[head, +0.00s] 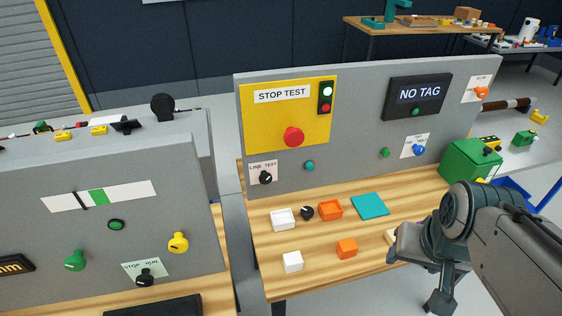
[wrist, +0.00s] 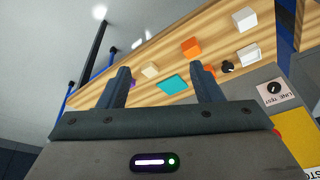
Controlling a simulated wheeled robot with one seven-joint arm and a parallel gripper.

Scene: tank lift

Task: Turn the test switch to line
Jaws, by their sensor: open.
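The test switch (head: 265,177) is a small black knob on a pale plate marked LINE TEST, low on the left of the grey upright panel. It also shows in the wrist view (wrist: 275,88) at the right. A pale mark shows on the knob, but it is too small to tell which word it points at. My gripper (head: 416,278) is at the lower right of the head view, over the table's front right edge, well apart from the switch. In the wrist view its two fingers (wrist: 163,72) are spread with nothing between them.
A yellow STOP TEST plate (head: 262,125) with a red button (head: 293,137) is above the switch. On the wooden table are a white tray (head: 283,219), a black knob (head: 307,213), an orange tray (head: 330,210), a teal square (head: 370,206) and cubes. A green box (head: 470,160) stands right.

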